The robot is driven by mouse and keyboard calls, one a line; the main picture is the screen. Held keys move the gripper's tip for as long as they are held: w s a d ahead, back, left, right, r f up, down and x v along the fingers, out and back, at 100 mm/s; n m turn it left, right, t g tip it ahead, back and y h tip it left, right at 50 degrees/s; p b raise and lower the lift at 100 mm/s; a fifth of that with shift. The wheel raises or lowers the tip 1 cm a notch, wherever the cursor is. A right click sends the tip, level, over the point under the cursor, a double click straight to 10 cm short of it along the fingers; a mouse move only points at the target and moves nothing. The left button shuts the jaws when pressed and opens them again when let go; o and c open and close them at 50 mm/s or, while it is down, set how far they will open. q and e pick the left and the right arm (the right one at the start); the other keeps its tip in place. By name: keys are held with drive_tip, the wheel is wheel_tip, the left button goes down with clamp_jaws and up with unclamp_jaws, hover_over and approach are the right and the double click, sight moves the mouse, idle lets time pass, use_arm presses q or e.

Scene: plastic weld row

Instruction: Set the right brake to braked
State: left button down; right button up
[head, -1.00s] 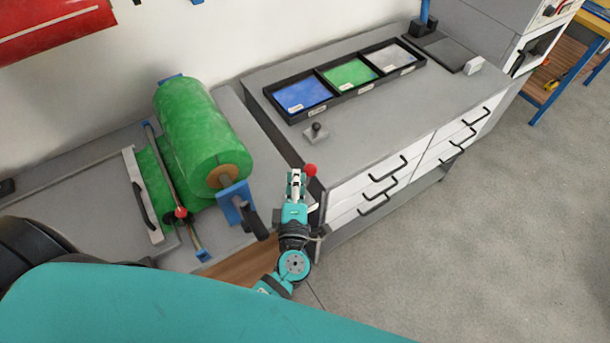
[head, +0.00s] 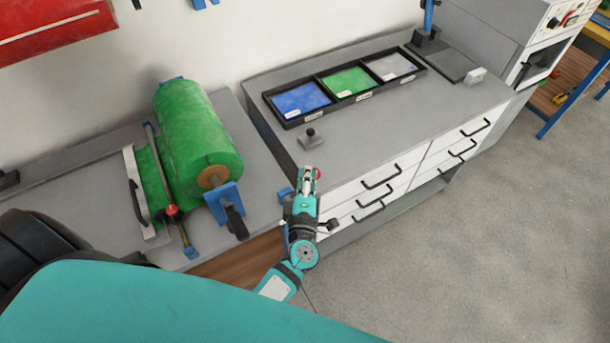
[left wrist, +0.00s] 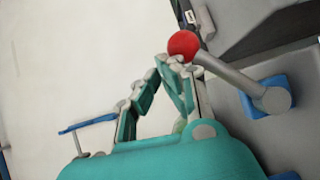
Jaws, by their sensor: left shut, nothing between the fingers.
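A lever with a red ball knob (head: 317,174) stands by the front left corner of the drawer cabinet; I take it for the right brake. In the left wrist view its red knob (left wrist: 184,44) tops a grey arm (left wrist: 238,80) that runs to a pivot at a blue bracket (left wrist: 262,98). My left gripper (head: 307,172) is shut and empty. Its fingertips (left wrist: 176,64) are right beside the knob; I cannot tell if they touch. The gripper hides part of the lever in the head view. My right gripper is not in view.
A green film roll (head: 195,135) lies on the left bench, with another red knob (head: 172,210) on a rod. A black-gripped crank (head: 236,222) sticks out near my left arm. A divided tray (head: 318,75) and a small black knob (head: 310,137) are on the cabinet top.

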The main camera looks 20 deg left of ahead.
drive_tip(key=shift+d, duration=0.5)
use_arm(q)
drive_tip(key=v, duration=1.2)
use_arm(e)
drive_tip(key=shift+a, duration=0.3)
